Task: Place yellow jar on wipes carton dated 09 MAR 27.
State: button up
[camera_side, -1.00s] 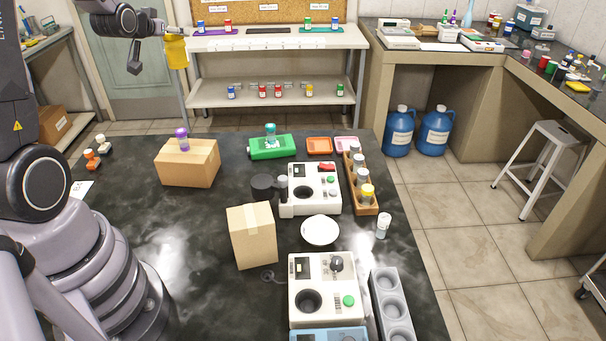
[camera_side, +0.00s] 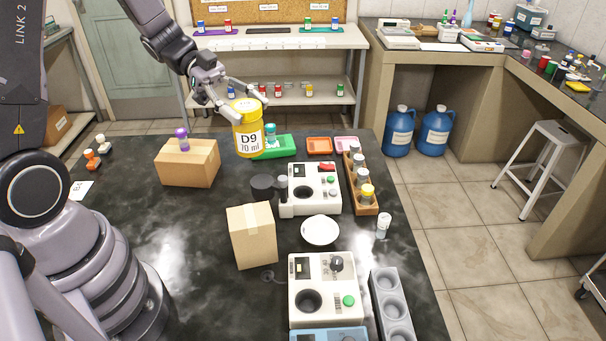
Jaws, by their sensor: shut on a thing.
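The yellow jar (camera_side: 248,130) has a white label reading "D9 70 ml". My gripper (camera_side: 246,101) is shut on it near its top and holds it upright above the back of the table, in front of part of the green box. Two brown cartons stand on the black table: a wide one (camera_side: 187,165) at the back left with a purple-capped bottle (camera_side: 182,139) on it, and a taller one (camera_side: 252,237) near the middle. No date is readable on either carton, so I cannot tell which is dated 09 MAR 27.
White instruments (camera_side: 314,188), a white dish (camera_side: 321,231), a wooden vial rack (camera_side: 361,190) and a grey rack (camera_side: 391,305) stand to the right. The table's left middle (camera_side: 165,225) is clear.

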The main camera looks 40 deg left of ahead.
jog(key=shift+m+g, duration=0.7)
jog(key=shift+g, duration=0.1)
jog(key=shift+s+d+f, duration=0.1)
jog(key=shift+s+f, duration=0.3)
jog(key=shift+f, duration=1.85)
jog(key=shift+s+d+f, duration=0.1)
jog(key=shift+s+f, duration=0.25)
jog(key=shift+f, duration=1.9)
jog(key=shift+s+d+f, duration=0.1)
jog(key=shift+s+f, duration=0.3)
jog(key=shift+f, duration=1.85)
jog(key=shift+f, duration=0.2)
jog(key=o, duration=1.2)
jog(key=shift+a, duration=0.1)
jog(key=shift+o, duration=0.2)
